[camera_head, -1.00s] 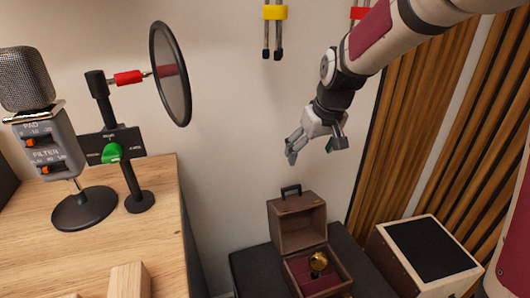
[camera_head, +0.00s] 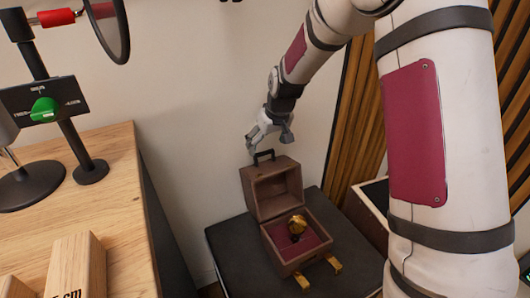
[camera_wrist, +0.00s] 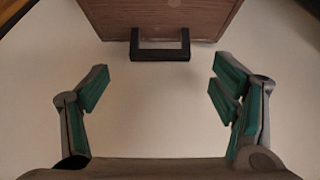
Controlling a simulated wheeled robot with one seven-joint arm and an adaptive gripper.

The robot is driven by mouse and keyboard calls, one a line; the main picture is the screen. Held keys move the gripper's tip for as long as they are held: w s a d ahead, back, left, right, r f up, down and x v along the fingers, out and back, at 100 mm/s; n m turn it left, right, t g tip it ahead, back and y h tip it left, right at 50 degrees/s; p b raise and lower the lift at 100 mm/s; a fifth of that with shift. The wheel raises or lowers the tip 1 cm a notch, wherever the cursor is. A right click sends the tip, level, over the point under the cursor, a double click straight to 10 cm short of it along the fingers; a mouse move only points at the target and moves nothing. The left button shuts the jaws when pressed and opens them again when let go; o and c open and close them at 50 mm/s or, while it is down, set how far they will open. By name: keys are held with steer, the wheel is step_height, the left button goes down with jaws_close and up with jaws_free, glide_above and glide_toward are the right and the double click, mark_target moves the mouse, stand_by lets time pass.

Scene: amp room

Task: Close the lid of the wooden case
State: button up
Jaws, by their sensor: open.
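The wooden case (camera_head: 285,258) stands on a dark stand with its lid (camera_head: 273,190) raised upright at the back. A black handle (camera_head: 263,157) sits on the lid's top edge. Inside the case is a red lining with a gold round object (camera_head: 297,224) on it. My gripper (camera_head: 266,146) is open, just above and behind the lid's handle. In the wrist view the lid's brown wood (camera_wrist: 165,18) and the handle (camera_wrist: 160,50) lie ahead, between and beyond the spread fingers (camera_wrist: 160,90). The fingers appear apart from the handle.
The dark stand (camera_head: 225,245) has bare top around the case. A wooden desk (camera_head: 60,205) with a microphone stand is at left. A speaker-like box (camera_head: 372,205) is at right, partly hidden by my arm. A pale wall is behind.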

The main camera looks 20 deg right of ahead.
mark_target(264, 152)
steer(key=shift+b+x, duration=0.35)
steer(key=shift+x, duration=1.45)
